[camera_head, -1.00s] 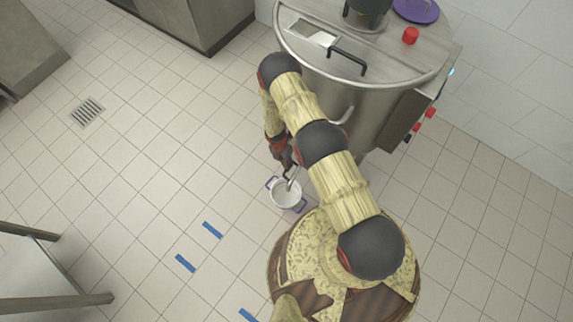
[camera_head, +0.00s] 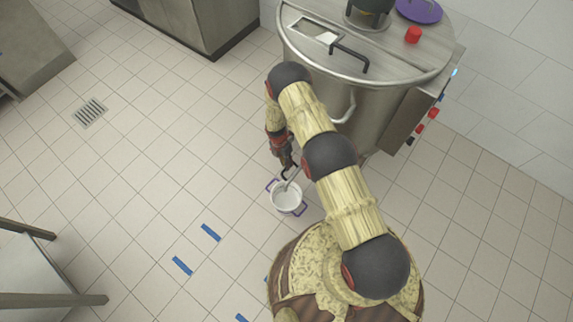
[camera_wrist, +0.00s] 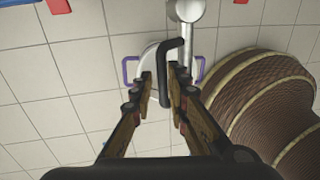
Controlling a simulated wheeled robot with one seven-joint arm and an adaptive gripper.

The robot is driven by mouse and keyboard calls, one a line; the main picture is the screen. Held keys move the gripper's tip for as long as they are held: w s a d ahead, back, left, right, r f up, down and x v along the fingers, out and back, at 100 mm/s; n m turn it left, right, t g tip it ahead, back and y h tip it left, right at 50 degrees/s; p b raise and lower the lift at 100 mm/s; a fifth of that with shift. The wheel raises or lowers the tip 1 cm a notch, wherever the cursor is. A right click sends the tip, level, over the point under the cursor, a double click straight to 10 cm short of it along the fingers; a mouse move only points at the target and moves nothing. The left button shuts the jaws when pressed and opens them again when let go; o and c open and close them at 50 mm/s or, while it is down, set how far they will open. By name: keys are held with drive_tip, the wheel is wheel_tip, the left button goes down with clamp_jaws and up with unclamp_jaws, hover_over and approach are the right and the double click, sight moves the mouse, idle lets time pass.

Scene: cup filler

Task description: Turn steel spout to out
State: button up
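The steel spout (camera_head: 294,178) comes from the big steel kettle (camera_head: 372,100) and its end is over a white pot (camera_head: 287,198) with purple handles. In the wrist view the spout (camera_wrist: 186,10) is at the top, with a bent black handle (camera_wrist: 165,75) beside it. The pot (camera_wrist: 150,62) shows behind the fingers. My gripper (camera_wrist: 162,78) is open, one finger on each side of the black handle. A gap shows on the left; contact on the right I cannot tell. In the head view my gripper (camera_head: 287,160) is just above the pot, partly hiding the spout.
A red button (camera_head: 413,35) and a purple lid (camera_head: 418,9) are on the kettle's top. Blue tape strips (camera_head: 210,232) and a drain (camera_head: 90,112) mark the floor. A steel cabinet (camera_head: 190,25) stands at upper left. The floor left of the pot is clear.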

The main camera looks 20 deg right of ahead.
drive_tip(key=shift+o, duration=1.3)
drive_tip(key=shift+s, duration=0.1)
drive_tip(key=shift+r, duration=0.1)
wheel_tip(320, 180, up, 12)
drive_tip(key=w+a, duration=0.1)
drive_tip(key=w, duration=0.1)
drive_tip(key=shift+a+f, duration=0.2)
drive_tip(key=shift+f, duration=0.05)
